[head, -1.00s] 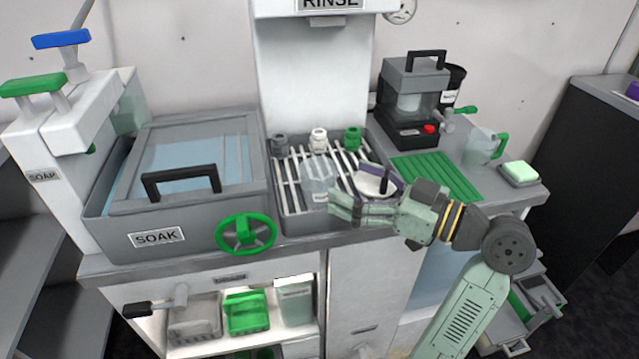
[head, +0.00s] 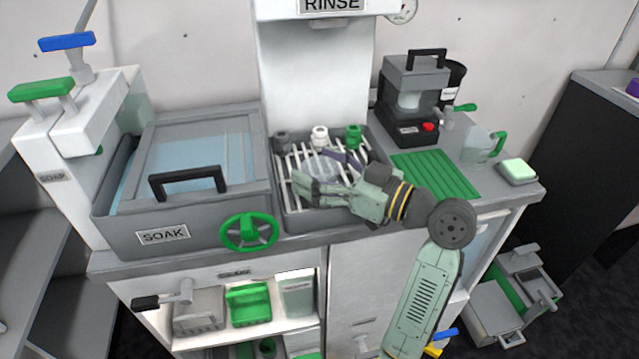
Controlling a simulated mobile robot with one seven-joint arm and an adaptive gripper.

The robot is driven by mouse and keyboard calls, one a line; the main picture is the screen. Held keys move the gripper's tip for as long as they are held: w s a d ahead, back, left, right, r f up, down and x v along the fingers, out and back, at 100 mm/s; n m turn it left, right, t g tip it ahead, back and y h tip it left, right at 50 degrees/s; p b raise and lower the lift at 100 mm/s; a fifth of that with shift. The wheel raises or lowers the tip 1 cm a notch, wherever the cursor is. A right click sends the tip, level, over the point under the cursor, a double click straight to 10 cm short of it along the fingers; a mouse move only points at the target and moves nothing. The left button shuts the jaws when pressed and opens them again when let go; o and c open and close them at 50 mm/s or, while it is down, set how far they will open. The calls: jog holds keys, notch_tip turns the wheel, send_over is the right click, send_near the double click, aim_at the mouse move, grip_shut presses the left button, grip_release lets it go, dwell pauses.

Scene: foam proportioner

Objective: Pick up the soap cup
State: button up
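A clear, see-through cup (head: 313,164), which I take to be the soap cup, is on the slatted rinse rack (head: 283,197) below the RINSE column. My gripper (head: 301,188) reaches in from the right and overlaps the cup's lower part in the head view. The cup's label and base are hidden behind the fingers. I cannot tell whether the fingers touch the cup or how far apart they are. A dark purple handle (head: 343,158) shows just behind the gripper; the white dish beside it is mostly hidden.
The covered SOAK basin (head: 112,227) with its green wheel (head: 248,233) stands left of the rack. White, green and grey knobs line the rack's back. A green drain mat (head: 436,175), a clear pitcher (head: 476,147) and a grey machine (head: 412,100) are to the right.

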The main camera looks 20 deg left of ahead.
jog(key=c, duration=0.9)
jog(key=shift+c, duration=0.2)
